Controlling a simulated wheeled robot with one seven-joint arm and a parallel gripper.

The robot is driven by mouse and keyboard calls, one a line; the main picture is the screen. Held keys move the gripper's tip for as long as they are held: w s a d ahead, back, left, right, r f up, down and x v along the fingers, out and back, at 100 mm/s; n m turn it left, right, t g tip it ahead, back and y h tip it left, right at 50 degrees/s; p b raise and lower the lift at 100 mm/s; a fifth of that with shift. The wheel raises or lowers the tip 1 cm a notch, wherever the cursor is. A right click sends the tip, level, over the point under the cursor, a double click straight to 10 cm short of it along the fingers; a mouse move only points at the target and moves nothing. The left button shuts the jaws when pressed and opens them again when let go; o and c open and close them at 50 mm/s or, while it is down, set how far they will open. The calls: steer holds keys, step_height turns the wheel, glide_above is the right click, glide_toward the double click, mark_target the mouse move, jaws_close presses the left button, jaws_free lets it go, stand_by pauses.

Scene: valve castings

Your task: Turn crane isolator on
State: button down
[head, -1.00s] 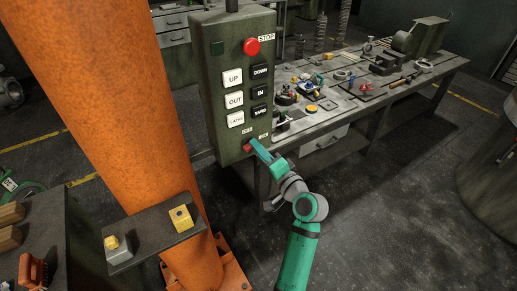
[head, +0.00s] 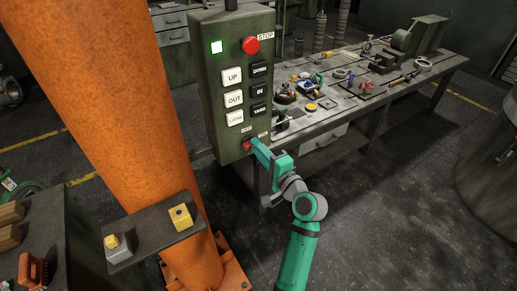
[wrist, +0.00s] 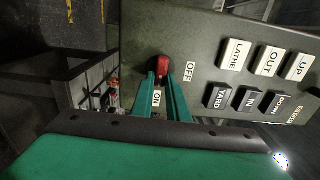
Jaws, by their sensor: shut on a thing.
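A red STOP button (head: 250,45) and several black and white push buttons sit above the knob. A cluttered workbench (head: 340,125) stands behind the box. The orange column (head: 130,110) is close on the left.

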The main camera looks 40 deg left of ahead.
steer(key=shift+f, duration=0.1)
steer(key=c, duration=1.7)
jaws_free()
steer(key=v, duration=1.1)
steer(key=shift+s+a, duration=0.1)
